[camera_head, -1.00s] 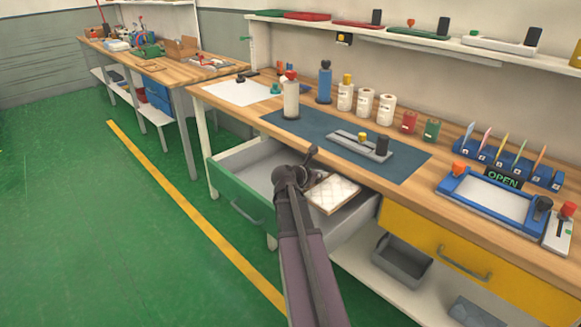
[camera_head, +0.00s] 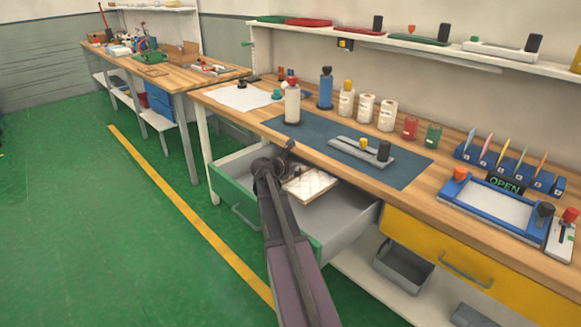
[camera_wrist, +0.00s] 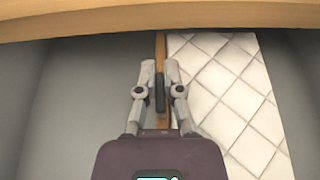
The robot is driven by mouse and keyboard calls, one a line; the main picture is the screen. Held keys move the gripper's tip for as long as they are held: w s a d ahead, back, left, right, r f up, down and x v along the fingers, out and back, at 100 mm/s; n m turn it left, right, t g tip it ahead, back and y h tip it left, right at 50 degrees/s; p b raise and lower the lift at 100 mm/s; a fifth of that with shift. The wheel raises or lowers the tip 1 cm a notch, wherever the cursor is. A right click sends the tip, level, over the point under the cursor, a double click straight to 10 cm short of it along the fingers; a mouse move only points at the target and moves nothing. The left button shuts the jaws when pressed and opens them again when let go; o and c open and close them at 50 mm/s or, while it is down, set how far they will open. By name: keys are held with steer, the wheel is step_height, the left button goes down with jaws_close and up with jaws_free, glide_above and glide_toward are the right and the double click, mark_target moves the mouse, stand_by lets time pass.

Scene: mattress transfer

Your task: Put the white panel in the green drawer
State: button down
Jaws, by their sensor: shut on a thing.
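The white panel (camera_head: 312,186) has a quilted diamond pattern and a wooden edge. It lies flat within the open drawer's outline, near its middle; I cannot tell whether it touches the drawer floor. The green drawer (camera_head: 231,204) is pulled out from under the bench, with grey inside walls and a handle on its front. My gripper (camera_wrist: 160,82) is shut on the wooden left edge of the panel (camera_wrist: 232,95), which extends to the right in the wrist view. In the head view my arm hides part of the drawer front.
The wooden bench top (camera_head: 395,180) overhangs the back of the drawer. A yellow drawer (camera_head: 438,248) is closed to the right. A grey bin (camera_head: 404,268) stands on the shelf below. Bottles and tools stand on the bench. Drawer room is clear left and right of the panel.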

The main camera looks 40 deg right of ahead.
steer(key=shift+w, duration=0.1)
steer(key=w, duration=0.1)
steer(key=w+f+b, duration=0.1)
steer(key=w, duration=0.2)
steer(key=shift+w+a+f+b, duration=0.15)
steer(key=shift+a+f+b, duration=0.05)
steer(key=shift+f+b, duration=0.1)
steer(key=shift+f+b, duration=0.55)
steer(key=shift+b, duration=0.05)
stand_by(0.3)
steer(key=c, duration=0.8)
jaws_free()
steer(key=shift+r, duration=0.15)
steer(key=p+v, duration=0.2)
steer(key=v, duration=0.2)
steer(key=p+v, duration=0.2)
steer(key=v, duration=0.2)
steer(key=r+p+v, duration=0.1)
steer(key=p+v, duration=0.1)
steer(key=v, duration=0.2)
